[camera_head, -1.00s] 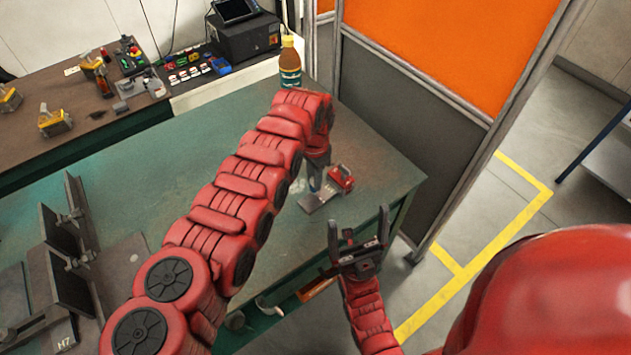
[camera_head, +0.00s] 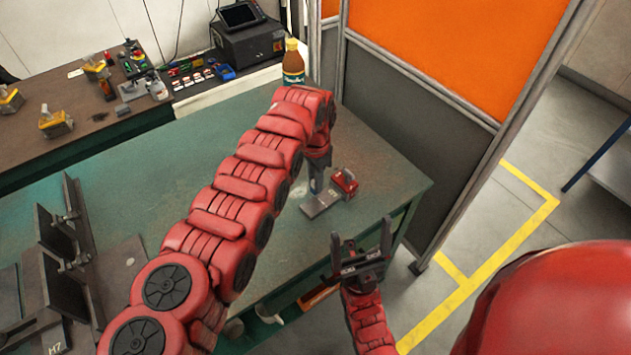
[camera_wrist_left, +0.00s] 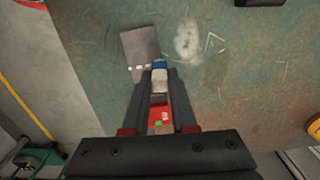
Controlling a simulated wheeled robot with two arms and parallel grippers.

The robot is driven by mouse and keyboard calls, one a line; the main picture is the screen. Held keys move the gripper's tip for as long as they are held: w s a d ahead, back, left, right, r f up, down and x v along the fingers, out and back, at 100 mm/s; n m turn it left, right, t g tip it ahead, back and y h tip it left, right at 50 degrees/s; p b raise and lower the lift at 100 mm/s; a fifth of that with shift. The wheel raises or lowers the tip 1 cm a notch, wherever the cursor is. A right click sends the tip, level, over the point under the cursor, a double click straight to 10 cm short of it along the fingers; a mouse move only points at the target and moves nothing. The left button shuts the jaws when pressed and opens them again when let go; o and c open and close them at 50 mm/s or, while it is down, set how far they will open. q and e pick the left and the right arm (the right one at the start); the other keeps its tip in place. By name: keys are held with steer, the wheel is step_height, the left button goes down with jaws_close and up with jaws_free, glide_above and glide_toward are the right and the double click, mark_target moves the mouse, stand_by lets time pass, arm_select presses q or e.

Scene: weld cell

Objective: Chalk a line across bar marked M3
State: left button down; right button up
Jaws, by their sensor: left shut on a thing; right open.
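My left gripper (camera_head: 317,172) points down over the green table and is shut on a small blue-and-white stick (camera_wrist_left: 159,77), seemingly the chalk. The stick's blue end shows between the fingertips in the left wrist view. A grey flat bar (camera_wrist_left: 141,47) lies on the table at the fingertips, with small white marks near its edge. The bar also shows in the head view (camera_head: 316,207). Its marking is too small to read, and whether the stick touches it I cannot tell. My right gripper (camera_head: 360,240) is open and empty, off the table's front edge.
A red block (camera_head: 344,182) stands beside the bar. A dark fixture (camera_head: 68,270) with upright plates and a piece marked M7 (camera_head: 57,339) is at the left. A bottle (camera_head: 293,63) stands at the back edge. An orange-and-grey screen (camera_head: 420,110) rises behind the table's right end.

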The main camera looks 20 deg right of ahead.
arm_select(q)
steer(key=shift+r, duration=0.15)
step_height(320, 180, up, 6)
steer(key=p, duration=0.3)
steer(key=shift+r, duration=0.45)
steer(key=shift+f, duration=0.2)
steer(key=shift+f+b, duration=2.1)
steer(key=shift+f, duration=0.95)
steer(key=shift+f+b, duration=0.3)
steer(key=shift+f, duration=0.05)
